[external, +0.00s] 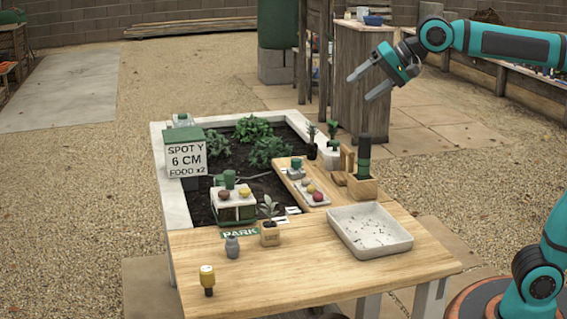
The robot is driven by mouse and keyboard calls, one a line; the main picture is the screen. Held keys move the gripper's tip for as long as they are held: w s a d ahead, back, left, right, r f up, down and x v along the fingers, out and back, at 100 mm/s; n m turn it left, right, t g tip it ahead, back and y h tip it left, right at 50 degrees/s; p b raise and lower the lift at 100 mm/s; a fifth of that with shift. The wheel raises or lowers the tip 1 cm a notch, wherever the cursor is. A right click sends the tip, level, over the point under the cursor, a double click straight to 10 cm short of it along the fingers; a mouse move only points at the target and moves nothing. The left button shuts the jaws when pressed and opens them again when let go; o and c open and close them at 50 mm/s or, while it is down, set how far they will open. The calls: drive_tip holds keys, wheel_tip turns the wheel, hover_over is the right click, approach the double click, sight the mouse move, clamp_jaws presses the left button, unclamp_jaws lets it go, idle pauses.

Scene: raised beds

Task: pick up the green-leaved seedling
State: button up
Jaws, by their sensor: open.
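Several small potted plants could be the seedling. A thin seedling in a dark pot (312,145) and a brighter green-leaved one (333,129) by a white container stand farther back, near the bed's right corner. My gripper (361,89) is open and empty, high in the air above and right of these plants, its fingers pointing left and down. It touches nothing.
A white speckled tray (349,247) lies on the wooden table (320,285). The table's front right is clear.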

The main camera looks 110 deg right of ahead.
drive_tip(key=w+d+f+m+g, duration=0.25)
drive_tip(key=d+m, duration=0.45)
drive_tip(key=d, duration=0.6)
drive_tip(key=m+g+y, duration=0.4)
drive_tip(key=m+g, duration=0.2)
drive_tip(key=m, duration=0.9)
hover_over(332, 136)
wheel_tip(332, 136, down, 10)
drive_tip(key=f, duration=1.6)
drive_tip(key=shift+s+d+f, duration=0.1)
drive_tip(key=shift+d+f, duration=0.25)
drive_tip(key=c, duration=0.9)
